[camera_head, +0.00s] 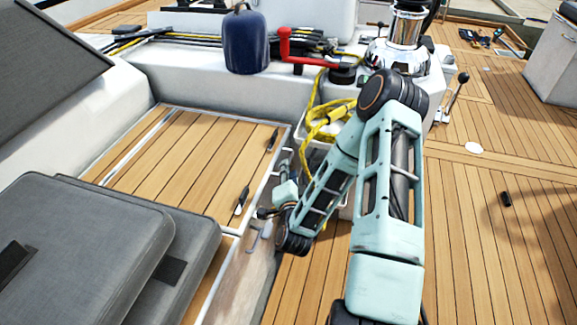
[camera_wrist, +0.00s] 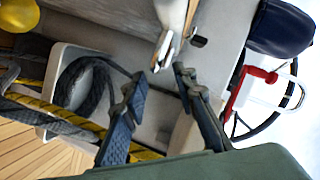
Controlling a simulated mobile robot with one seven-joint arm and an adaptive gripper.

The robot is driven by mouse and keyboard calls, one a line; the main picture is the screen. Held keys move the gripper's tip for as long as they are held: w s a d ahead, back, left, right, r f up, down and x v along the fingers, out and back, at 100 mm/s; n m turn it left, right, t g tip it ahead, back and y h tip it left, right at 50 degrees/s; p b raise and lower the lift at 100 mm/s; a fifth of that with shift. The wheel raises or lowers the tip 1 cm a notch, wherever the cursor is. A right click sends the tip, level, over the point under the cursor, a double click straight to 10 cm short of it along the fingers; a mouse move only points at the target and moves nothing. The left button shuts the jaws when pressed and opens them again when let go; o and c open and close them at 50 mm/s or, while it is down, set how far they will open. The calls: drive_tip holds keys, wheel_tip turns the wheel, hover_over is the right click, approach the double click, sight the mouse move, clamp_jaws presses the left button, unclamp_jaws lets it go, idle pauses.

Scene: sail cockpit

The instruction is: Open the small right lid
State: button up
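Teak lids cover the seat locker left of my arm in the head view. The small lid on the right cannot be told with certainty; the teak top (camera_head: 190,150) looks closed and flat. Two black-handled objects (camera_head: 242,200) lie at its right side. My gripper (camera_head: 285,160) is beside the top's right edge, partly hidden by my arm. In the wrist view, my gripper (camera_wrist: 157,80) has its two dark fingers apart with nothing between them. A pale edge piece with a metal tip (camera_wrist: 164,50) is just beyond the fingertips; contact cannot be told.
Grey cushions (camera_head: 90,250) lie at the front left. A blue cover (camera_head: 246,42) and a red handle (camera_head: 285,45) stand at the back. Yellow rope (camera_head: 318,125) hangs by a white bin near my arm. Free deck (camera_head: 480,230) lies to the right.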

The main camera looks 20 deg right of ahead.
drive_tip(key=b+x, duration=0.1)
drive_tip(key=x, duration=0.4)
clamp_jaws()
idle(0.3)
